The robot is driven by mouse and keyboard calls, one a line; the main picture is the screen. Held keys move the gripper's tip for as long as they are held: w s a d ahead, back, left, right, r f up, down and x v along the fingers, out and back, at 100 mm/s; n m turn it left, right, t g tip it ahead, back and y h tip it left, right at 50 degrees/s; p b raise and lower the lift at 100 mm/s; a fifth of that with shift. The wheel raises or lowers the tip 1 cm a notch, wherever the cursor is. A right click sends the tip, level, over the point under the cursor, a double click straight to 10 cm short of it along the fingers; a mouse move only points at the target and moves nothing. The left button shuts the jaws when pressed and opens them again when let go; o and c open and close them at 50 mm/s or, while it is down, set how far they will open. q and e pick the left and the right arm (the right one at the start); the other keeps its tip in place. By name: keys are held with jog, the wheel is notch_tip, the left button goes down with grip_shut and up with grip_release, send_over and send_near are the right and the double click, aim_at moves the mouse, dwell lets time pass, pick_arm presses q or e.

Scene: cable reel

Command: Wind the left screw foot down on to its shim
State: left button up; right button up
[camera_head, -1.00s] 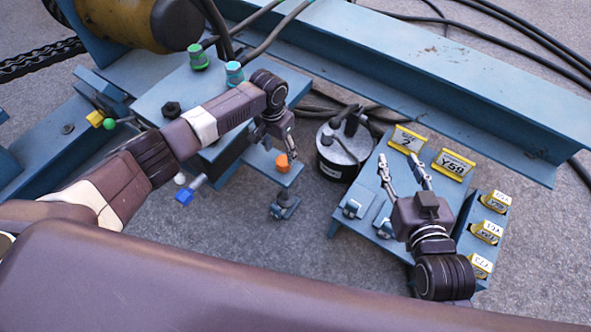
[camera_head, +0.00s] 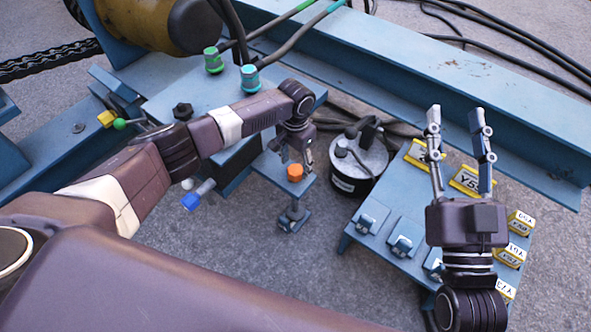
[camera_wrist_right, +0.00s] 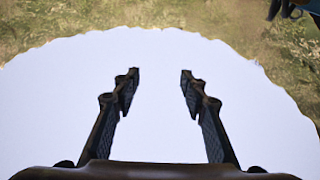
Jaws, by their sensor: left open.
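An orange knob (camera_head: 295,172) tops the screw foot on a small blue bracket (camera_head: 272,172) at the middle of the head view. The foot's lower end (camera_head: 294,219) hangs below the bracket near the floor. I cannot make out a shim under it. My left gripper (camera_head: 297,157) is open just behind and above the knob, with no clear grip on it. My right gripper (camera_head: 458,118) is open and empty over the blue stand's far side. Its two spread fingers also show in the right wrist view (camera_wrist_right: 160,78), with nothing between them.
A blue stand (camera_head: 392,212) with yellow labelled tags (camera_head: 466,180) is on the right. A black and white cylinder (camera_head: 358,170) with cables stands between it and the bracket. A long blue beam (camera_head: 450,85) crosses behind. Bare floor (camera_head: 330,270) lies in front.

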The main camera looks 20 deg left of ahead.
pick_arm(q)
jog(key=shift+f+b, duration=0.45)
jog(key=shift+f, duration=0.8)
pick_arm(e)
jog(key=s+r+t, duration=0.3)
jog(key=r, duration=0.2)
jog(key=shift+r+y, duration=0.2)
jog(key=shift+y, duration=0.2)
jog(key=shift+d, duration=0.1)
